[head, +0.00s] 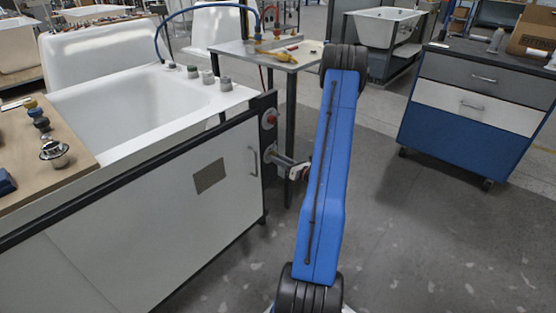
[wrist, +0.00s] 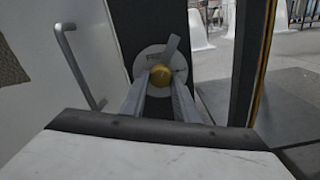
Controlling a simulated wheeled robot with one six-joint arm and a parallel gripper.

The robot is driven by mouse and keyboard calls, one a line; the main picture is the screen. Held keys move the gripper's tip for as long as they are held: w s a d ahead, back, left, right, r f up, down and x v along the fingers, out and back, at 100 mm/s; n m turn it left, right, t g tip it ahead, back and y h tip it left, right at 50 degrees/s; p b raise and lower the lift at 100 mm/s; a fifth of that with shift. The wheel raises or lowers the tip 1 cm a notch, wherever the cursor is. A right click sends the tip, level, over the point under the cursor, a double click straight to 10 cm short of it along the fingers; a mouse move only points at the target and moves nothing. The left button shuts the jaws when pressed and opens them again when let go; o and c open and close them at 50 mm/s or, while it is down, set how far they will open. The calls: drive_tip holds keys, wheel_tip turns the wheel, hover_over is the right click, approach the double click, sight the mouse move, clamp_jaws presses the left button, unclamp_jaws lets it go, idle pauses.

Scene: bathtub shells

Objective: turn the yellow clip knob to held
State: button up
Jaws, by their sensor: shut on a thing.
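The yellow clip knob (wrist: 161,75) sits in the middle of the wrist view, in front of a round pale plate (wrist: 150,62) on a dark upright. A grey pointer (wrist: 171,48) sticks up and to the right from behind the knob. The plate bears dark letters, partly covered; I can read only something like "FRE". My gripper (wrist: 161,88) is shut on the knob, one finger on each side. In the head view my gripper (head: 276,157) reaches left to the dark post at the tub cabinet's corner; the yellow knob cannot be made out there.
A red knob (head: 271,119) sits above on the same post. A cabinet handle (head: 253,161) sticks out just left of my gripper; it also shows in the wrist view (wrist: 80,66). A small table (head: 268,54) stands behind. The floor at right is clear up to a blue drawer cart (head: 455,135).

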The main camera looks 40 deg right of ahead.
drive_tip(key=m, duration=1.1)
drive_tip(key=shift+s+a+r, duration=0.1)
drive_tip(key=shift+a, duration=0.05)
drive_tip(key=shift+m, duration=0.5)
drive_tip(key=o, duration=1.1)
drive_tip(key=shift+c, duration=0.2)
drive_tip(key=s+d, duration=0.1)
drive_tip(key=s, duration=1.6)
drive_tip(key=shift+s+d, duration=0.2)
drive_tip(key=shift+d, duration=0.05)
